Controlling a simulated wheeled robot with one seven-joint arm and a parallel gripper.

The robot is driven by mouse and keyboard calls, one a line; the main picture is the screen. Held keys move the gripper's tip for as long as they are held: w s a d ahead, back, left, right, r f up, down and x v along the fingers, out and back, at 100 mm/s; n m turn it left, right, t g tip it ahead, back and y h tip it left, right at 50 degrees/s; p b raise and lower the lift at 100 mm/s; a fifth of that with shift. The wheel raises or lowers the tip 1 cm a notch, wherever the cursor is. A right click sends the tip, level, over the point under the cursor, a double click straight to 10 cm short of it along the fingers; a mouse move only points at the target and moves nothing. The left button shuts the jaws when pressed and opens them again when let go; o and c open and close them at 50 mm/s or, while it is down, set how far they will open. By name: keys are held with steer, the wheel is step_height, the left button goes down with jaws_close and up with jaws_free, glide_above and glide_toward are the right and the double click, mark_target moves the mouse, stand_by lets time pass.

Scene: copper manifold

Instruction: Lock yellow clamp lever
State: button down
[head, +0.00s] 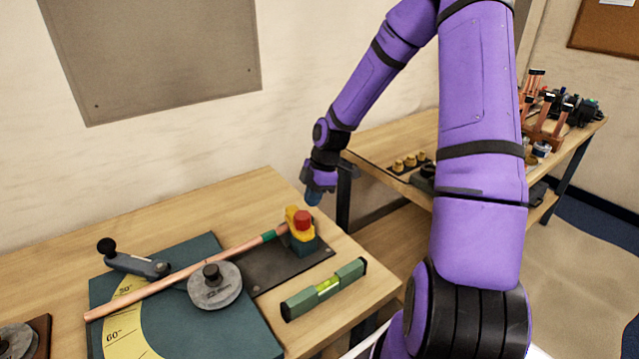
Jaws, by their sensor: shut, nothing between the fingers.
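The yellow clamp lever (291,215) stands upright at the right end of the bench, with a red knob or cap (303,220) in front of it. It sits on a dark green clamp block (303,245). A copper tube (190,270) runs from the lower left up to the clamp, with a green band near its end. My gripper (314,200) hangs just behind and right of the lever in the picture, pointing down. It is shut and empty and appears apart from the lever. Its fingertips are small and dark.
The bending plate has a round former (214,284) and a black-knobbed handle (135,262). A green spirit level (325,290) lies in front of the clamp. A second bench (385,140) with brass fittings (410,162) and copper parts stands right. Bare wood lies behind the tube.

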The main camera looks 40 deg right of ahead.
mark_target(298, 218)
steer(key=shift+w+a+f, duration=0.1)
steer(key=shift+a, duration=0.65)
steer(key=shift+w+a+f, duration=0.1)
steer(key=shift+a, duration=0.65)
steer(key=shift+w+a+n, duration=0.1)
steer(key=shift+a+n, duration=0.2)
steer(key=shift+a, duration=0.2)
steer(key=shift+a+f+n, duration=0.1)
steer(key=shift+a+n, duration=0.15)
steer(key=shift+n, duration=0.25)
steer(key=shift+g, duration=0.3)
steer(key=shift+d, duration=0.1)
